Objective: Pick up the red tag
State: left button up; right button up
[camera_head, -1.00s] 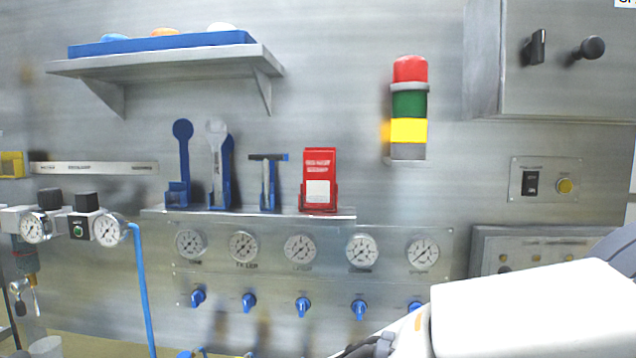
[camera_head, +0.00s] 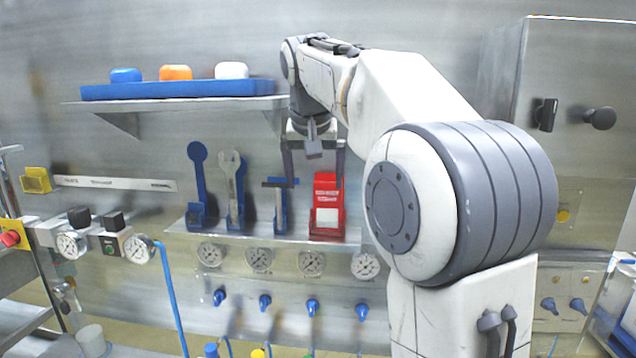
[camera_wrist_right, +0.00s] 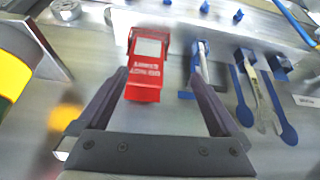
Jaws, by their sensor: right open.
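The red tag (camera_head: 326,192) has white lettering and a white patch. It stands upright in a red holder (camera_head: 327,224) at the right end of a narrow wall ledge. My right gripper (camera_head: 312,180) is open and empty, in front of the wall just above the tag. In the right wrist view the tag (camera_wrist_right: 143,82) lies ahead between the lines of the two fingers, nearer one of them, and it looks apart from both. My arm hides the stack light and part of the wall to the right. My left gripper is in no view.
A T-handled tool (camera_head: 280,200), a wrench (camera_head: 233,185) and a blue tool (camera_head: 198,180) stand on the ledge (camera_head: 260,240) left of the tag. A shelf (camera_head: 180,103) with a blue tray sits above. Gauges and blue valves lie below.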

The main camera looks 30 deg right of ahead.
aim_at(328, 190)
jog(key=d+r, duration=0.1)
jog(key=d+r+m, duration=0.1)
jog(key=d, duration=0.1)
jog(key=shift+w+r+h, duration=0.1)
jog(key=shift+h, duration=0.2)
jog(key=x, duration=0.4)
jog(key=shift+w+f+p, duration=0.1)
jog(key=shift+f+p, duration=0.15)
jog(key=shift+p, duration=0.1)
jog(key=p+x, duration=0.2)
jog(key=x, duration=0.2)
jog(key=shift+w+f, duration=0.1)
jog(key=shift+f, duration=0.3)
jog(key=shift+w+d+f, duration=0.1)
jog(key=shift+w+f, duration=0.05)
jog(key=shift+f, duration=0.2)
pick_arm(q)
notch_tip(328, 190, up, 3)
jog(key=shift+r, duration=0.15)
pick_arm(e)
jog(key=c, duration=1.2)
jog(key=shift+c, duration=0.2)
